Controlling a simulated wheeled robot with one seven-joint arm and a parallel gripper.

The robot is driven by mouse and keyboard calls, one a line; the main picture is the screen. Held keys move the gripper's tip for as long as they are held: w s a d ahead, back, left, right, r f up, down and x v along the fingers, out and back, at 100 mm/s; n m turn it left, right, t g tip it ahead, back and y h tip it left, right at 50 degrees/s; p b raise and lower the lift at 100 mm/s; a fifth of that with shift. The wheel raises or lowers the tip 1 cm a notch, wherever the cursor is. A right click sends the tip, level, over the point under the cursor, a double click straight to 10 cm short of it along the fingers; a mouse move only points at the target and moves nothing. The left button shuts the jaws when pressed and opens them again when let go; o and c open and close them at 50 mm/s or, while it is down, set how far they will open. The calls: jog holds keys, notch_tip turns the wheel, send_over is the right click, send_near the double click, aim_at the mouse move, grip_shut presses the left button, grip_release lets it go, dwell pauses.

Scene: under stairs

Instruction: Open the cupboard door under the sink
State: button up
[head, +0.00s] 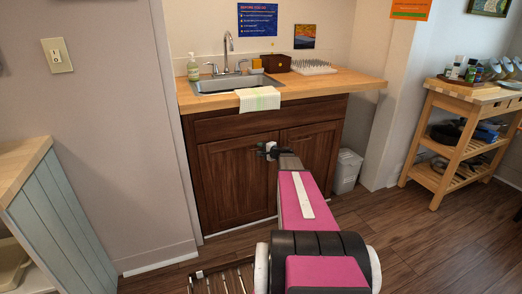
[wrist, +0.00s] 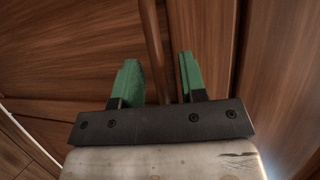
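The dark brown wooden cupboard under the sink has a left door (head: 235,185) and a right door (head: 318,155). Both look shut in the head view. My gripper (head: 266,150) is at the upper part of the cupboard front, near where the two doors meet. In the wrist view my gripper (wrist: 160,80) has its two green fingers apart. A narrow upright brown strip (wrist: 152,45) shows between them; I cannot tell whether it is a handle or a door edge. Whether the fingers touch it is unclear. My arm hides part of the right door.
The sink (head: 230,84) is set in a wooden worktop (head: 345,80), with a towel (head: 258,99) hanging over its front. A grey bin (head: 346,170) stands right of the cupboard. A pale blue-green cabinet (head: 60,215) is at the left and a wooden trolley (head: 455,150) at the right.

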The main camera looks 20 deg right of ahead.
jog(key=shift+w+a, duration=0.15)
jog(key=shift+w, duration=0.1)
grip_shut()
jog(key=shift+f, duration=0.1)
dwell(1.2)
